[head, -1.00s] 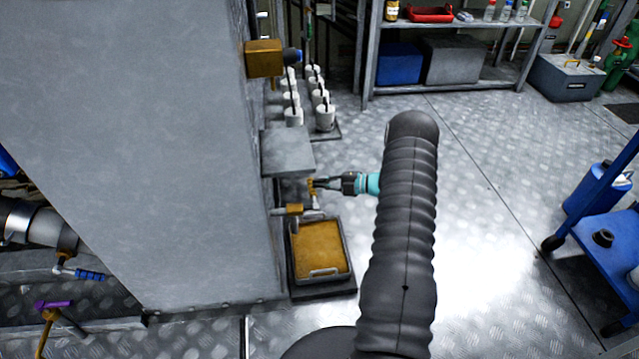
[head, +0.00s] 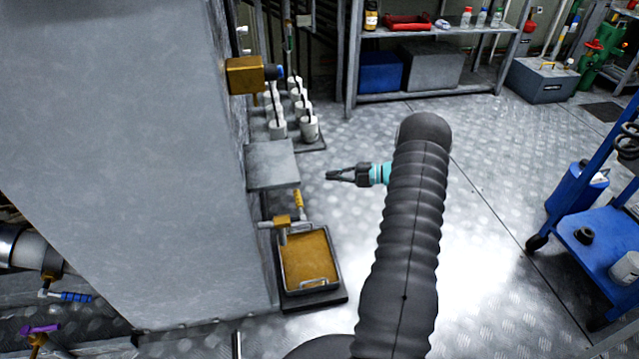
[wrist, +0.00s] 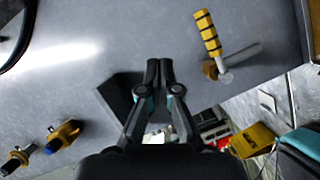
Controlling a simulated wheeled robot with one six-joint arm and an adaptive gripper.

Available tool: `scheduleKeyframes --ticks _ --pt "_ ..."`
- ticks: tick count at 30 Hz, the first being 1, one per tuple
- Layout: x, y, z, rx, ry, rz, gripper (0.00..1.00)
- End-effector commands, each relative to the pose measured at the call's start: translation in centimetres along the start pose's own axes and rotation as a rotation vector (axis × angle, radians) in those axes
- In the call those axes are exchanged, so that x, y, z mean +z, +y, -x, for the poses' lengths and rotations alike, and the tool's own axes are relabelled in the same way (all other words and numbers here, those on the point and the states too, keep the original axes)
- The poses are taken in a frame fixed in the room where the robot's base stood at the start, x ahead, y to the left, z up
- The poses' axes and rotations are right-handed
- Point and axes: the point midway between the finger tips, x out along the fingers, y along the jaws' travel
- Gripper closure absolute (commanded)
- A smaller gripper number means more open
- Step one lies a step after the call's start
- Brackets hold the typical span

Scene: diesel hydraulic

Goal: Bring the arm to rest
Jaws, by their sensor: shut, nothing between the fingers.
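My gripper (head: 335,174) is shut and empty, held in the open air to the right of the grey cabinet (head: 120,150) in the head view. In the wrist view my gripper (wrist: 160,66) points at the cabinet's grey face, its fingertips together. A brass valve (head: 283,220) with a yellow handle (head: 299,203) sits on the cabinet's side, below and left of my gripper and apart from it. In the wrist view the yellow, black-banded handle (wrist: 207,32) lies right of the fingertips.
A grey shelf plate (head: 272,165) juts from the cabinet left of my gripper. A tray of amber liquid (head: 309,262) stands on the floor below. A blue cart (head: 605,235) is at the right, and a shelf rack (head: 430,90) at the back. The floor between is clear.

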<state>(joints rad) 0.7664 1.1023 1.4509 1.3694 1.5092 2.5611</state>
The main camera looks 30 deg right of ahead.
Motion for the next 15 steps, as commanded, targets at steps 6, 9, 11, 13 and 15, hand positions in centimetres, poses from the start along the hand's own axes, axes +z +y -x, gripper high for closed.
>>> scheduleKeyframes --ticks 6,9,11,13,15 --pt "0.4 0.7 1.9 0.000 0.000 0.001 1.00" --pt "0.5 0.8 2.1 0.000 0.000 0.001 1.00" --pt "0.5 0.9 2.2 0.000 0.001 0.001 1.00" --pt "0.5 0.9 2.2 0.000 0.001 0.005 1.00" --pt "0.5 0.9 2.1 0.000 0.001 0.031 1.00"
